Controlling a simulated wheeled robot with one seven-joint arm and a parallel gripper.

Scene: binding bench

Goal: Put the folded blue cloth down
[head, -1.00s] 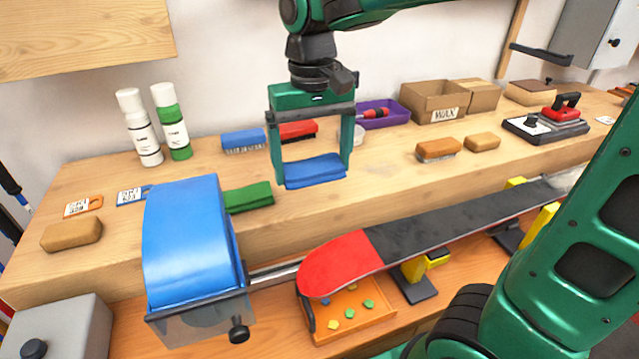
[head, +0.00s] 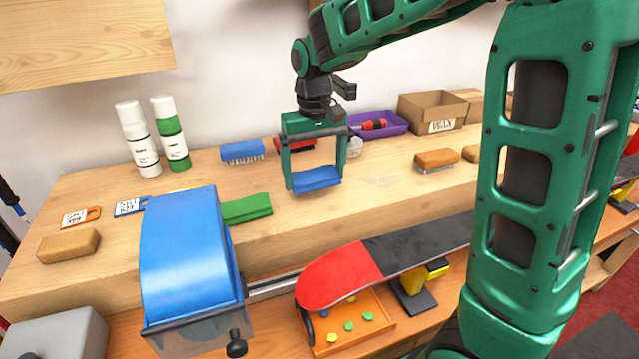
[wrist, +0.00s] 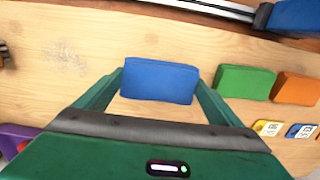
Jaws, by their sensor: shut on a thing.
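The folded blue cloth (head: 316,179) is between the two fingers of my gripper (head: 314,182), which is shut on it. In the head view it hangs over the wooden bench, right of the folded green cloth (head: 246,209). In the wrist view the blue cloth (wrist: 160,80) spans the gap between the fingertips, with bare wood around it. I cannot tell whether its underside touches the bench top.
Behind are a blue brush (head: 242,150), a red brush, and a purple bin (head: 380,123). An orange cloth (wrist: 297,88) lies beyond the green one.

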